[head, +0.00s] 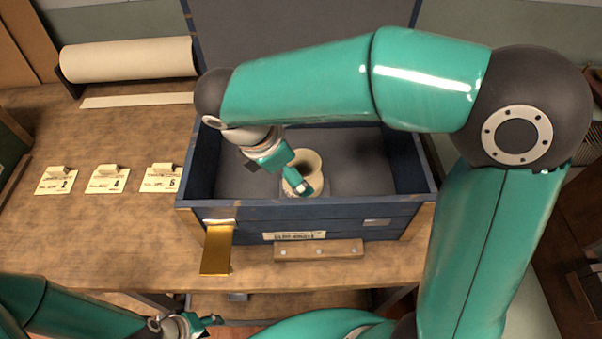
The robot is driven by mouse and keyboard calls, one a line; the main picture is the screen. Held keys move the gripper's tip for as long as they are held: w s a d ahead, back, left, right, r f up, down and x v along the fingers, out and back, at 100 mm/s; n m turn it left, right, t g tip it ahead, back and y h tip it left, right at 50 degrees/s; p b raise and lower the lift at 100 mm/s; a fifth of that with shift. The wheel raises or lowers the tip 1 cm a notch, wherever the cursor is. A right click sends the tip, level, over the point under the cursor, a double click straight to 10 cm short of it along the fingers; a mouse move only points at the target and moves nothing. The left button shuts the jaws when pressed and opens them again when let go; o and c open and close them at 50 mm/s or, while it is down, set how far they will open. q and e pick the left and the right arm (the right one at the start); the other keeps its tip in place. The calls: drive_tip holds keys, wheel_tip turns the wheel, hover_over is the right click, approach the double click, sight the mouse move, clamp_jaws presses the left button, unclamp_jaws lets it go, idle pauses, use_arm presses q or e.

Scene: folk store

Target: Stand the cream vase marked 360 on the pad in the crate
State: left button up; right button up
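The cream vase (313,184) is inside the blue crate (340,208), near the front wall and about mid-width. It looks upright with its round mouth up; no 360 mark is readable. My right gripper (299,184) reaches down into the crate at the vase's left side. One finger lies across the vase's front left; the other finger is not clearly seen, so its grip is unclear. The pad cannot be made out clearly around the vase base. My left gripper (200,322) is low at the bottom left, away from the crate, partly cut off by the frame edge.
The crate's lid (290,40) stands open at the back. A brass plate (217,249) hangs at the crate's front left. Three numbered cards (107,180) lie left of the crate. A paper roll (128,59) lies behind. The wooden bench (110,235) is clear at front left.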

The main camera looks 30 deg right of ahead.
drive_tip(key=v, duration=0.5)
drive_tip(key=shift+a+r, duration=0.1)
drive_tip(key=shift+r, duration=0.15)
